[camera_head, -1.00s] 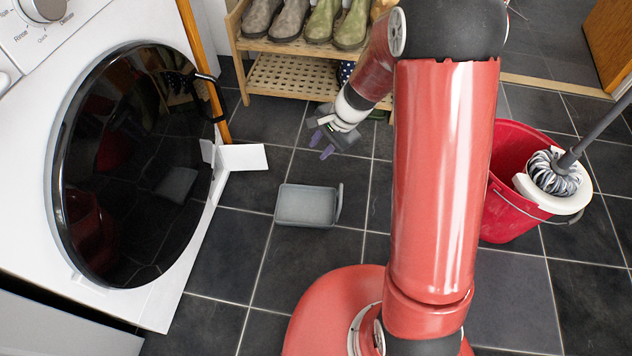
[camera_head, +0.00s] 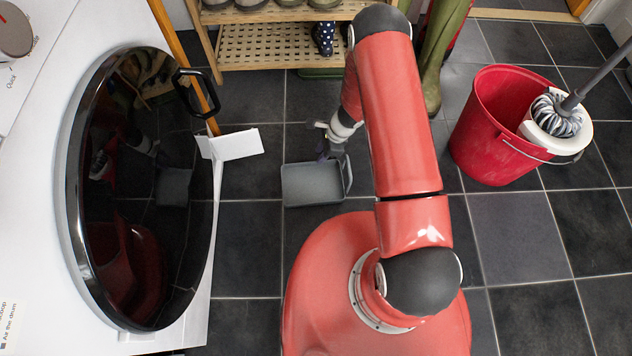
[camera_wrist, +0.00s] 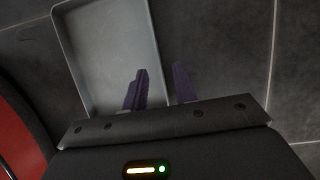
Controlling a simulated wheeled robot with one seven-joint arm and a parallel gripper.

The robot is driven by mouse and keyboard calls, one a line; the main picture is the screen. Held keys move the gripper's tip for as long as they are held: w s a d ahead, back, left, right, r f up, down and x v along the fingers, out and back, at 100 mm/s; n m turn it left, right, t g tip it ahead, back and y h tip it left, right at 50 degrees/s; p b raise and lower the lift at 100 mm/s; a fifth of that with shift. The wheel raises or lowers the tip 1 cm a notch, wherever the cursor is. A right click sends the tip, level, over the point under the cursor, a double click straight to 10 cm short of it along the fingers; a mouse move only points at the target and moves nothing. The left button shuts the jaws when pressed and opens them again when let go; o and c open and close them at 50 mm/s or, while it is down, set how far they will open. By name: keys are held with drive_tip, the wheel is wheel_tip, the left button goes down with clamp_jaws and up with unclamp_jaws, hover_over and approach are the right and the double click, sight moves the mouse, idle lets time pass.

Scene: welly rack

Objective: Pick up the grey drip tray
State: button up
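In the wrist view the tray (camera_wrist: 112,45) fills the upper left. My gripper (camera_head: 325,151) is at the tray's far right part, pointing down. In the wrist view my gripper (camera_wrist: 161,68) has its two purple fingers apart with nothing held. One finger appears over the tray's inside and the other outside its right wall. I cannot tell whether they touch it.
A washing machine (camera_head: 40,220) with a dark round door stands at the left, a white flap (camera_head: 236,145) beside it. A wooden rack (camera_head: 262,54) with boots is behind. Green wellies (camera_head: 437,50) stand behind my arm. A red mop bucket (camera_head: 490,135) stands at the right.

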sight(315, 177)
drive_tip(key=x, duration=0.4)
drive_tip(key=shift+s+a+f+b, duration=0.1)
drive_tip(key=shift+a+f+b, duration=0.05)
drive_tip(key=shift+a+b, duration=0.15)
clamp_jaws()
